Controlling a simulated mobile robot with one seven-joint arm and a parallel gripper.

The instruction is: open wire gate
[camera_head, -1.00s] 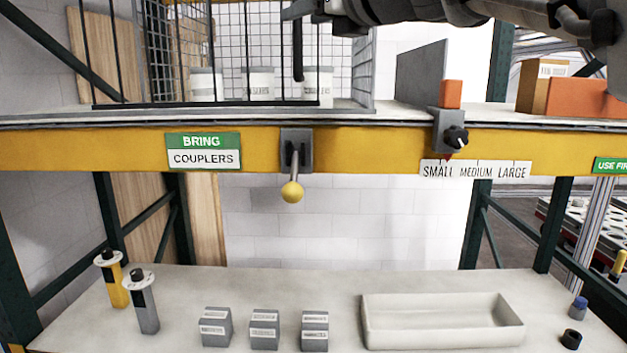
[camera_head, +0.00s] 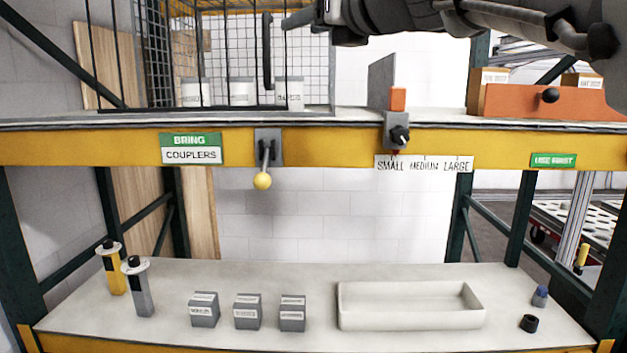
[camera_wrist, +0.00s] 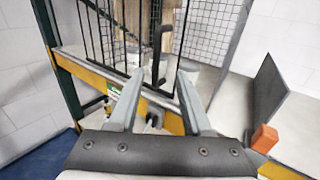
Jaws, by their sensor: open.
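The wire gate (camera_head: 205,50) of black bars stands on the upper shelf at the left, in front of a mesh cage. It looks shut. Its black vertical handle (camera_head: 267,52) is near its right end and also shows in the wrist view (camera_wrist: 158,48). My gripper (camera_head: 298,18) is in the head view at the top, just right of the handle's upper part. In the wrist view my gripper (camera_wrist: 157,80) has its fingers spread and empty, with the handle seen beyond and between the tips. The gap in depth is hard to tell.
Labelled white containers (camera_head: 240,90) stand behind the gate. A grey upright plate (camera_head: 381,80) and an orange block (camera_head: 398,98) stand to the right. A yellow-knobbed lever (camera_head: 262,180) hangs below the gate. The lower bench holds a tray (camera_head: 410,318) and small grey boxes (camera_head: 247,318).

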